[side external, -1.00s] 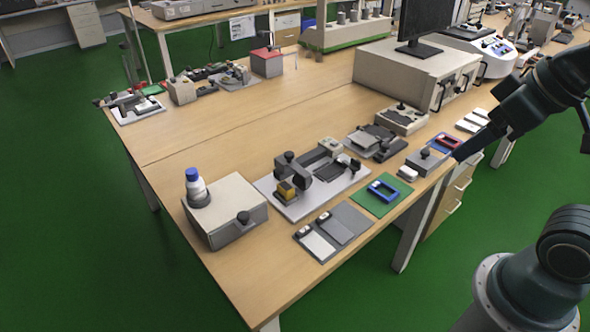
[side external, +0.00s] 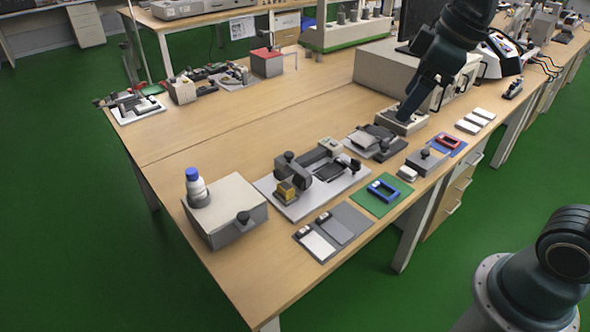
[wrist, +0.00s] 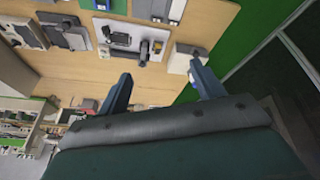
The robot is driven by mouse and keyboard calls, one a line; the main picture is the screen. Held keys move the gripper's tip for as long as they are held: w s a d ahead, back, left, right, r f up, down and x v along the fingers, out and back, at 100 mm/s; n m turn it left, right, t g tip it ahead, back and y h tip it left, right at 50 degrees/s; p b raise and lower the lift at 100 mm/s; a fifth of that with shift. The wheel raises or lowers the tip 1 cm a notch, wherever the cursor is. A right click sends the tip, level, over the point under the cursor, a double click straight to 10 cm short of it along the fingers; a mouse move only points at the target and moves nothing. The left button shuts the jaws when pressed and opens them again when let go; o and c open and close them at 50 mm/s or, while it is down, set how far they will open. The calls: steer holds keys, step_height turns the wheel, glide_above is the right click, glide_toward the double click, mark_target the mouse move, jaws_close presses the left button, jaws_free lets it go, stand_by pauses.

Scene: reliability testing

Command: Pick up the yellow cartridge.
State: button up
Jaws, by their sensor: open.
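The yellow cartridge (side external: 286,191) sits at the front left end of a grey fixture (side external: 306,170) on a light base plate. The same fixture shows in the wrist view (wrist: 146,48), but I cannot make out the cartridge there. My gripper (side external: 404,114) is up and to the right of the fixture in the side view, by a small beige box with a knob. In the wrist view my gripper (wrist: 160,74) has its two fingers spread wide with nothing between them. The fingers are well apart from the cartridge.
A green mat (side external: 381,208) with a blue frame and a grey mat (side external: 333,232) lie in front. A large beige cabinet (side external: 385,72) stands behind. The bench middle is clear.

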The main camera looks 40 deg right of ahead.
steer(key=w+f+n+g, duration=0.1)
steer(key=w+n, duration=0.2)
steer(key=w, duration=0.5)
steer(key=n+g+y, duration=0.2)
steer(key=n+g, duration=0.1)
steer(key=n, duration=0.7)
glide_above(285, 186)
steer(key=d, duration=0.2)
steer(key=shift+s+d+f+x, duration=0.2)
steer(key=shift+d+x, duration=0.95)
steer(key=shift+x, duration=3.6)
steer(key=shift+w+d+f+x, duration=0.1)
steer(key=shift+d+f+x, duration=0.7)
steer(key=shift+x, duration=3.95)
steer(key=shift+s+d+r+x, duration=0.15)
steer(key=shift+d+x, duration=1.35)
steer(key=shift+x, duration=3.25)
steer(key=shift+f, duration=0.15)
steer(key=shift+x, duration=2.45)
steer(key=shift+a, duration=0.1)
steer(key=c, duration=1.1)
